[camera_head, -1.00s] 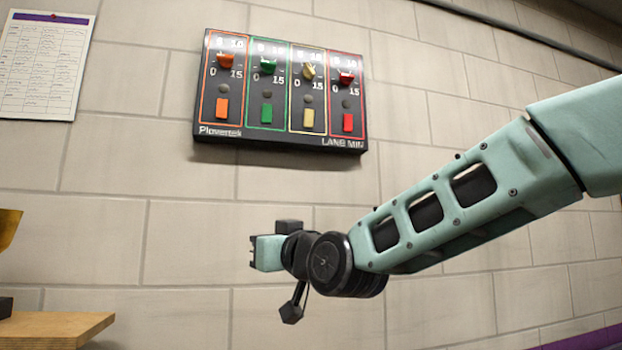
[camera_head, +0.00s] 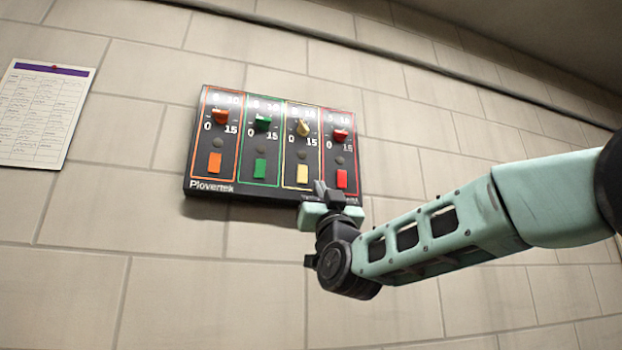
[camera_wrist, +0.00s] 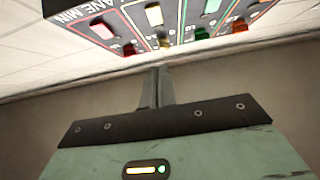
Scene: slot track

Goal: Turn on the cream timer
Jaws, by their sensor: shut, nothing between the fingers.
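The cream timer is the third column of the dark wall panel, with a cream knob (camera_head: 302,127) above a flat cream button (camera_head: 302,174). In the wrist view the panel is seen steeply from below, with the cream button (camera_wrist: 154,14) nearer and the cream knob (camera_wrist: 163,41) beyond it. My gripper (camera_head: 321,186) is shut and empty, fingers pointing up. It overlaps the panel's lower edge in the picture, between the cream and red columns. In the wrist view its fingertips (camera_wrist: 156,70) line up below the cream knob. I cannot tell whether they touch the panel.
A red timer with its button (camera_head: 341,179) is close on the right. Green (camera_head: 259,169) and orange (camera_head: 214,163) timers are on the left. A paper sheet (camera_head: 44,113) hangs farther left. The block wall around the panel is bare.

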